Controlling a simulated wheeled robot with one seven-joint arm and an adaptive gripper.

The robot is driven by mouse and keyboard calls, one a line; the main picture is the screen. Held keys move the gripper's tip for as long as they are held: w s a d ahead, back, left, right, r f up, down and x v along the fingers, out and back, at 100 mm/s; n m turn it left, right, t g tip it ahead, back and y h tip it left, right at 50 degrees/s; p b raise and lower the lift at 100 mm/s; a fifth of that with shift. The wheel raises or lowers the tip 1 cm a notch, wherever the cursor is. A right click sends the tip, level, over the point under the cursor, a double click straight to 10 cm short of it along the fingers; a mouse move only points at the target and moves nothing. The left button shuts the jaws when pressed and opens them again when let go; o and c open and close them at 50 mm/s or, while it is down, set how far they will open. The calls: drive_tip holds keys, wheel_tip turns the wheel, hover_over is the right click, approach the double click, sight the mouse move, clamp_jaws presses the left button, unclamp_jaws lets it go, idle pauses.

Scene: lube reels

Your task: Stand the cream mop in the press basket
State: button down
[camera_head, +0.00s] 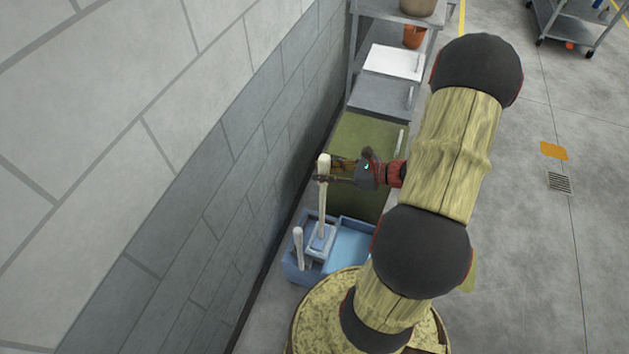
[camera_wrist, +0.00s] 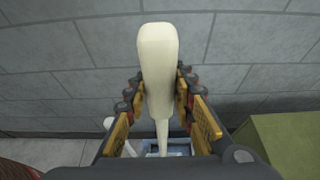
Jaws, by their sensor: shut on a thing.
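The cream mop (camera_head: 322,200) stands close to upright near the wall, with its thick handle end on top. My gripper (camera_head: 328,173) is shut on the handle just below that end. In the wrist view the handle end (camera_wrist: 158,55) rises between the fingers of my gripper (camera_wrist: 161,95). The mop's lower end reaches down to the press basket (camera_head: 320,240) on the blue bucket (camera_head: 352,246). The mop head is hard to make out, and I cannot tell whether it rests inside the basket or just above it.
A pale lever (camera_head: 298,245) stands at the bucket's left. The block wall (camera_head: 230,150) runs close along the left. An olive cabinet (camera_head: 360,150) stands behind the bucket, with grey cabinets (camera_head: 382,95) and a shelf beyond. Open floor (camera_head: 540,260) lies to the right.

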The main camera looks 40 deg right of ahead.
drive_tip(key=w+d+f+b, duration=0.1)
drive_tip(key=w+f+b, duration=0.1)
drive_tip(key=w+f, duration=0.3)
drive_tip(key=shift+w+f+b, duration=0.3)
drive_tip(key=shift+f+b, duration=0.05)
drive_tip(key=shift+f, duration=1.75)
drive_tip(key=shift+f, duration=0.2)
drive_tip(key=c, duration=1.5)
unclamp_jaws()
drive_tip(key=shift+r, duration=0.1)
